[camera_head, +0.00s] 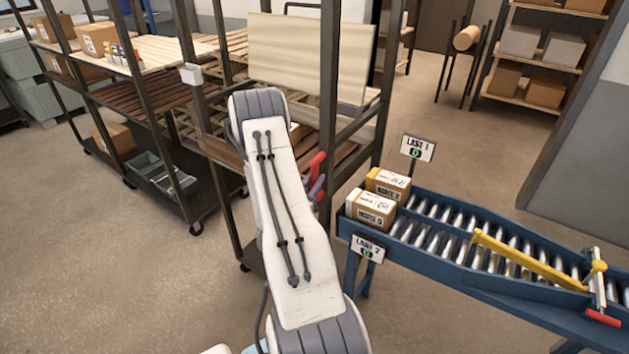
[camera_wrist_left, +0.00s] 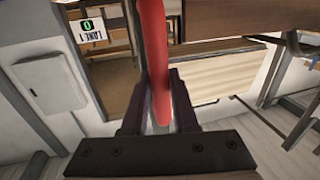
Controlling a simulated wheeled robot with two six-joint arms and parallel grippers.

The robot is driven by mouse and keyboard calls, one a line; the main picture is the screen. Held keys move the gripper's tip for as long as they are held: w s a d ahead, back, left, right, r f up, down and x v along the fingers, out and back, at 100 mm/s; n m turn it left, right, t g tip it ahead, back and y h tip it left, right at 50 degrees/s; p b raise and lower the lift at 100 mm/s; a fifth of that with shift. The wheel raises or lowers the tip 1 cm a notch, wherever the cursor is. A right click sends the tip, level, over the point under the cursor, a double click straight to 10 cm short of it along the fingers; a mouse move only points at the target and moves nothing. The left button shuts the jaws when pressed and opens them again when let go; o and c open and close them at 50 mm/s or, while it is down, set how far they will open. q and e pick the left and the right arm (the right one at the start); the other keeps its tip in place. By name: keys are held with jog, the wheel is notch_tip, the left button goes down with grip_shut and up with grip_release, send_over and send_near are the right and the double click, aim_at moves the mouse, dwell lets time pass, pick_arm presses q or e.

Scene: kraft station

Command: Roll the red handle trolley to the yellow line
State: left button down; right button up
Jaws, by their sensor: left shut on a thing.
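The trolley (camera_head: 330,100) is a tall dark metal frame with wooden shelves and boards, in the middle of the head view. Its upright red handle (camera_head: 317,163) shows just right of my left arm. In the left wrist view, the red handle (camera_wrist_left: 154,45) runs down between the two dark fingers of my left gripper (camera_wrist_left: 156,105), which is shut on it. In the head view my left gripper (camera_head: 316,187) is partly hidden behind my arm. My right gripper is not in view. I see no yellow line on the floor.
A blue roller conveyor (camera_head: 440,262) with two cartons (camera_head: 372,208) and lane signs stands close on the right. A yellow bar (camera_head: 525,258) crosses its rollers. Another dark rack (camera_head: 160,105) stands left of the trolley. Open floor (camera_head: 90,260) lies at the lower left.

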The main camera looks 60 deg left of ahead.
pick_arm(q)
jog(key=shift+w+d, duration=0.2)
jog(key=c, duration=0.7)
grip_release()
jog(key=shift+w, duration=0.1)
jog(key=shift+s+f, duration=0.1)
jog(key=shift+s, duration=0.25)
jog(key=shift+b+v, duration=1.7)
jog(key=shift+v, duration=3.3)
